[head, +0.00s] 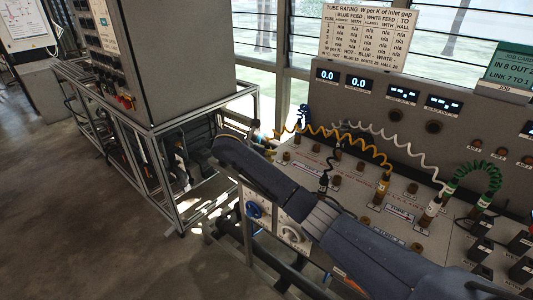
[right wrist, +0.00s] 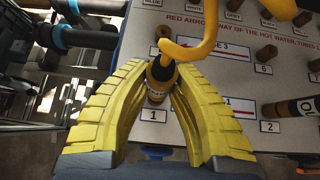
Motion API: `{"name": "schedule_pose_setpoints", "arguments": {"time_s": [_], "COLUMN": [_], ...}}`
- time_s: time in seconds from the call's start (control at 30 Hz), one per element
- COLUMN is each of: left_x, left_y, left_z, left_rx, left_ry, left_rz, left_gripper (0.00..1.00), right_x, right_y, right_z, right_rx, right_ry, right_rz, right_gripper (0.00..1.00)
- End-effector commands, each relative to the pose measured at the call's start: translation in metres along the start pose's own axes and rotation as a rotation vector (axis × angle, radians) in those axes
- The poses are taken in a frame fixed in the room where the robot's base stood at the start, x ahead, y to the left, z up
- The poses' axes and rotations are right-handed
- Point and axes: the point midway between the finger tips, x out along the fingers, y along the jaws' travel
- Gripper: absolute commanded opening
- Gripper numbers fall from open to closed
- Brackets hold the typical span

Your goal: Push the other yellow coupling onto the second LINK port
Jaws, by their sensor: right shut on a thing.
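One yellow coupling (head: 382,190) stands upright on a port of the bench panel, with the coiled yellow hose running left from it. The other yellow coupling (right wrist: 161,70), dark with a golden band, is between the yellow fingers of my right gripper (right wrist: 157,82), which is shut on it. The yellow hose (right wrist: 205,45) leaves it over the panel. It appears above the label 1 (right wrist: 153,115); whether it touches the panel I cannot tell. In the head view my right arm hides most of this area. I cannot read which port is the second LINK port. My left gripper is not in view.
A white coil (head: 385,140) and a green coil (head: 478,170) stand up from the panel at the right. A dark coupling (right wrist: 290,108) lies right of my fingers in the wrist view. Several brown port stubs surround it. A grey cabinet (head: 195,60) stands left.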

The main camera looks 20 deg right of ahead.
Motion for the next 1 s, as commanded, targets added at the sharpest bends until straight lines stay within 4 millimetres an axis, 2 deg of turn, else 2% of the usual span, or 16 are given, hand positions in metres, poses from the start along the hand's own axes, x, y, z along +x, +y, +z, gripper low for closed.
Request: {"name": "schedule_pose_setpoints", "arguments": {"time_s": [0.63,0.93,0.97,1.0], "left_x": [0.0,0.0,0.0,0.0], "left_y": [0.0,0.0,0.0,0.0], "left_z": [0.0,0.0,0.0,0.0], "left_rx": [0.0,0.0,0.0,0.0], "left_ry": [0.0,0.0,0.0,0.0], "left_rz": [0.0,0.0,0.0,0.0], "left_gripper": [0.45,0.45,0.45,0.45], "right_x": [0.011,0.011,0.011,0.011], "right_y": [0.0,0.0,0.0,0.0], "right_z": [-0.016,-0.015,-0.015,-0.015], "right_rx": [-0.001,0.0,0.0,0.0], "right_ry": [0.0,0.0,0.0,0.0], "right_rz": [-0.001,0.0,0.0,0.0], "right_gripper": [0.0,0.0,0.25,0.29]}}
